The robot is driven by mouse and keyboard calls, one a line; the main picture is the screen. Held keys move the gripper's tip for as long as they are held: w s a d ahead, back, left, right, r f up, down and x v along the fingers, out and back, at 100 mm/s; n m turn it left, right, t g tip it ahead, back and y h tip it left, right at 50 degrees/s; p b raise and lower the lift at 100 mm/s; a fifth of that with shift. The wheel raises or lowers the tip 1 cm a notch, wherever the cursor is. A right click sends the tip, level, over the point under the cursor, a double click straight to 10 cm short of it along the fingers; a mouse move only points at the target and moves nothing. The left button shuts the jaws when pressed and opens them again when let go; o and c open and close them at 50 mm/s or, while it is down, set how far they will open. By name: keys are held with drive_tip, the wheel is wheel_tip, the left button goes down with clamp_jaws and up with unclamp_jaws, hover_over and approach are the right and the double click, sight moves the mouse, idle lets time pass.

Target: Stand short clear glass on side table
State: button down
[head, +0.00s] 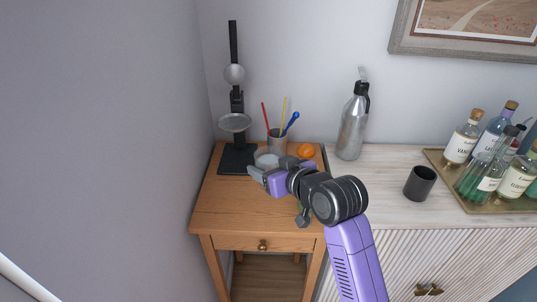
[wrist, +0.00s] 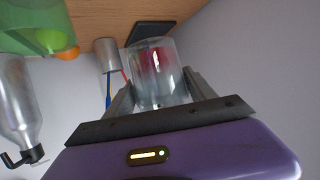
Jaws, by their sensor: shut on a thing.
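My gripper (head: 264,174) is shut on the short clear glass (head: 267,159), over the back part of the wooden side table (head: 222,205). In the wrist view my gripper (wrist: 160,92) has one finger on each side of the glass (wrist: 160,70), and nothing shows inside it for certain. The glass looks close to the tabletop (wrist: 185,18); I cannot tell whether its base touches.
On the side table are a black stand (head: 238,160) with a metal dish, a grey cup (head: 277,143) of coloured sticks and an orange (head: 306,151). A green object (head: 303,217) is partly hidden by my wrist. A steel bottle (head: 352,125) and dark cup (head: 420,183) stand right.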

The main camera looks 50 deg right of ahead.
wheel_tip(320, 180, down, 11)
drive_tip(key=shift+f, duration=0.1)
idle(0.5)
drive_tip(key=shift+f, duration=0.15)
drive_tip(key=shift+c, duration=1.5)
unclamp_jaws()
drive_tip(key=shift+f, duration=0.1)
drive_tip(key=b+v, duration=0.1)
drive_tip(key=v, duration=1.1)
drive_tip(key=s+a+f+n+y, duration=0.1)
drive_tip(key=s+a+f, duration=0.4)
drive_tip(key=s+a, duration=0.4)
drive_tip(key=s+a+r+n+t+y, duration=0.2)
drive_tip(key=s+a+r+n+y, duration=0.1)
drive_tip(key=s+a, duration=0.7)
drive_tip(key=shift+v, duration=1.15)
drive_tip(key=shift+d, duration=0.1)
